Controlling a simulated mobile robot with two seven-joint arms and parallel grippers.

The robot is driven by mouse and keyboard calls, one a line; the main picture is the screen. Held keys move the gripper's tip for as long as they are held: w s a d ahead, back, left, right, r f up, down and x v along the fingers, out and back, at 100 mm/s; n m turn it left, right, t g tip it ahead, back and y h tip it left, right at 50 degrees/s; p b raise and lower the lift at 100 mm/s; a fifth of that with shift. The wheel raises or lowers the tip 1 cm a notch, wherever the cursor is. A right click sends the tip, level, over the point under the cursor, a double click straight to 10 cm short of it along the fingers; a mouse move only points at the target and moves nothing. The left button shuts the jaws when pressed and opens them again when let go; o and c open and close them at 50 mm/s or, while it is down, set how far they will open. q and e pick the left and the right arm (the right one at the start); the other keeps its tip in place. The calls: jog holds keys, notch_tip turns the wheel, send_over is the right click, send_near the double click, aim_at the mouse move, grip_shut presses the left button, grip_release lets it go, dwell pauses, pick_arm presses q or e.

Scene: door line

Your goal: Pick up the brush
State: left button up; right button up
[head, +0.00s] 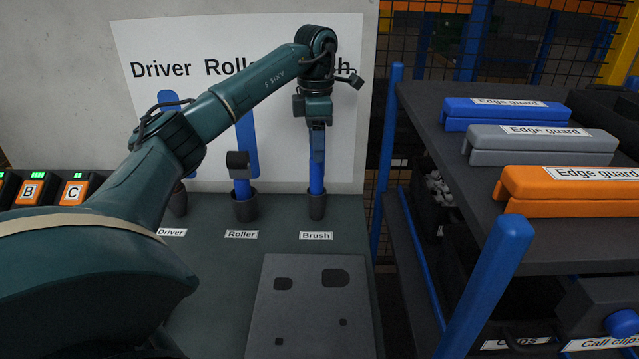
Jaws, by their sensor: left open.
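The brush (316,179) stands upright in a dark cup (317,206) behind the label "Brush". Its blue handle shows above the cup; its upper part is hidden by my gripper. My left gripper (317,150) points down right over the brush, its fingers in line with the handle's upper part. It is open; I cannot tell whether a finger touches the brush. My right gripper is not in view.
The roller (242,188) stands in its cup to the left, and the driver's cup (178,202) is partly behind my arm. A grey plate with holes (290,310) lies in front. A dark shelf (470,205) with edge guards (545,142) and a blue post (490,285) stand at right.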

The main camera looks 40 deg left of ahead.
aim_at(318, 175)
pick_arm(q)
jog(key=f, duration=0.8)
jog(key=shift+w+f+p, duration=0.2)
jog(key=shift+f+p, duration=0.05)
jog(key=shift+p, duration=0.1)
jog(key=shift+c, duration=0.5)
jog(key=c, duration=0.9)
jog(key=shift+c, duration=0.2)
